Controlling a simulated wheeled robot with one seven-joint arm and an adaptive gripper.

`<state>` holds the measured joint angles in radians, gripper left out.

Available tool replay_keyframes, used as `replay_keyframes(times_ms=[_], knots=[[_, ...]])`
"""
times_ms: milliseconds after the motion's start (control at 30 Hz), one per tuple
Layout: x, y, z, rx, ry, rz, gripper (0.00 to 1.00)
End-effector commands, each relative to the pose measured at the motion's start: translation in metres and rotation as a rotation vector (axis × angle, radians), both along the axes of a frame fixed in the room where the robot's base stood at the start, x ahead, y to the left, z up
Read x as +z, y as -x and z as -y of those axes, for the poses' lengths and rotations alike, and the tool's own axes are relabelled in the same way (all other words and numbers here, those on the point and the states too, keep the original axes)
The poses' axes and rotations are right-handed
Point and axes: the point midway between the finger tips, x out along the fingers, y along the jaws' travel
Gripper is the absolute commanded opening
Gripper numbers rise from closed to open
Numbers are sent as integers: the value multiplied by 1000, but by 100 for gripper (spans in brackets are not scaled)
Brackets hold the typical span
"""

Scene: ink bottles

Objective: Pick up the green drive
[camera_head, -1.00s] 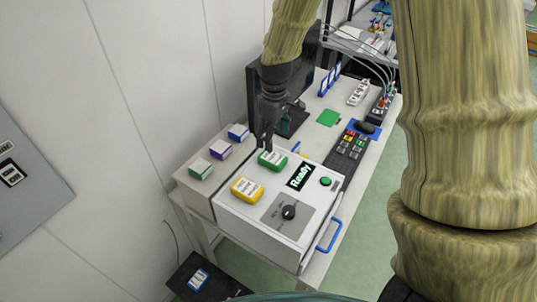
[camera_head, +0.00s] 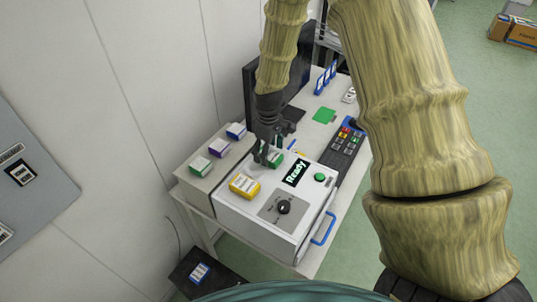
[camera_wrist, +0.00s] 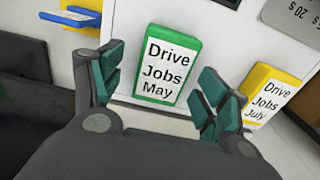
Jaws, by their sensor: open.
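The green drive (camera_wrist: 168,65) stands between my open fingers in the wrist view, with a white label reading "Drive Jobs May". In the head view the green drive (camera_head: 276,161) is partly hidden behind my fingers, on top of a white box with a "Ready" display (camera_head: 296,172). My gripper (camera_head: 267,157) is open and points down at it. In the wrist view my gripper (camera_wrist: 158,88) has one finger on each side of the drive, and I cannot tell whether either touches it.
A yellow drive (camera_head: 244,186) labelled "Drive Jobs July" stands close by on the same box. Green, purple (camera_head: 219,147) and blue (camera_head: 236,131) boxes line the left side. A monitor (camera_head: 255,90), a keypad (camera_head: 342,150) and a flat green piece (camera_head: 324,115) are behind.

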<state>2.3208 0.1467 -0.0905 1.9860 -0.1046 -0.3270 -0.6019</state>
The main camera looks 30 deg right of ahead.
Motion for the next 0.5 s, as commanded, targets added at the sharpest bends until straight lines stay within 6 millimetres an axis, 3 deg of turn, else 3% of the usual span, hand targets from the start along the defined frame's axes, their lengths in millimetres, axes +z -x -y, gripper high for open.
replay_keyframes(times_ms=[433, 500], knots=[[-9, 1, 0, 0, -1, 1, 75], [-9, 1, 0, 0, 0, 0, 62]])
